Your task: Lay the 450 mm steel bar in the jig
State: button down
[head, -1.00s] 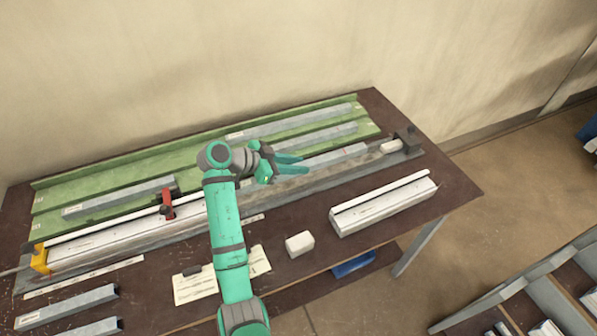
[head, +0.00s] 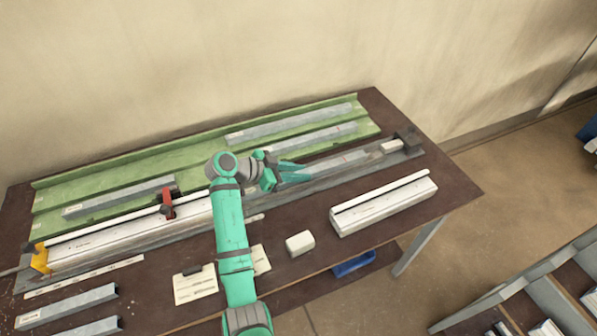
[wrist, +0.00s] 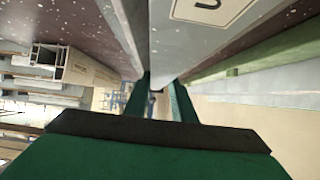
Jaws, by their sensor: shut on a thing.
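My gripper (head: 303,172) is shut on a grey steel bar (head: 343,161), which sticks out to the right of the fingers. The bar also fills the top middle of the wrist view (wrist: 205,40), with a pale label on it. The bar lies along the line of the jig (head: 290,198), over its right part. I cannot tell whether it touches the jig floor. A white block (head: 391,146) sits in the jig by the dark end stop (head: 408,139). A long white profile (head: 120,239) fills the jig's left part.
A red clamp (head: 168,204) and a yellow clamp (head: 39,259) stand on the jig's left half. A green rack (head: 215,150) with several grey bars lies behind.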

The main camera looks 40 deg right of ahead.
jog(key=shift+f, duration=0.25)
jog(key=c, duration=1.8)
grip_release()
jog(key=shift+f, duration=0.2)
jog(key=shift+o, duration=0.2)
jog(key=shift+r, duration=0.1)
jog(key=shift+r, duration=0.35)
jog(key=v, duration=1.2)
jog(key=shift+r, duration=0.15)
